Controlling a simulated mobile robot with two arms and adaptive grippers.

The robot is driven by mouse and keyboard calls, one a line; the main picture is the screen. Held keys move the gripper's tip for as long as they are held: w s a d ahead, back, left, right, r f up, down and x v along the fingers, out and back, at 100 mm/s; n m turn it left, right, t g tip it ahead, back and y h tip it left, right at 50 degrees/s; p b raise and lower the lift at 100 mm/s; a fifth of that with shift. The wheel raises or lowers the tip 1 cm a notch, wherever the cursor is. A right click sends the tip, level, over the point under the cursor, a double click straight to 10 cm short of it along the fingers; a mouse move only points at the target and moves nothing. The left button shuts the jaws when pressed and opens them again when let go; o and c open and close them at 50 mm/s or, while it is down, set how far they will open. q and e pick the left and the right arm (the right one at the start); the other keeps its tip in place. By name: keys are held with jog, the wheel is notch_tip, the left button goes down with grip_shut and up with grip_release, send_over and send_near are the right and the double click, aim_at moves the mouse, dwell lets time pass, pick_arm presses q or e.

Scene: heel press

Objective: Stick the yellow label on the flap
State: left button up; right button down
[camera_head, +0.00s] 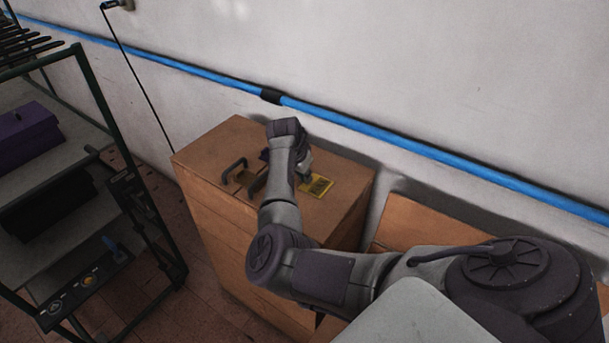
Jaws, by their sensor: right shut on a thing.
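The yellow label (317,186) lies at the top of the brown wooden cabinet (222,152), just right of my right gripper (303,178). It looks flat, with dark print on it. My right gripper reaches down to the label's left edge and is shut on it; the wrist hides most of the fingers. A dark handle (235,170) stands on the cabinet top to the left of my wrist, by a small yellowish plate. I cannot tell which part of the top is the flap. My left gripper is out of view.
A dark metal rack (110,110) with shelves and a purple box (26,134) stands at the left. A wall with a blue pipe (390,137) runs behind the cabinet. Another brown box (420,224) stands at the right, partly behind my arm.

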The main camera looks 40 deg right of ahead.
jog(key=shift+f, duration=0.15)
jog(key=c, duration=1.2)
grip_release()
jog(key=shift+o, duration=0.3)
jog(key=o, duration=0.4)
notch_tip(320, 180, up, 7)
jog(key=p, duration=0.7)
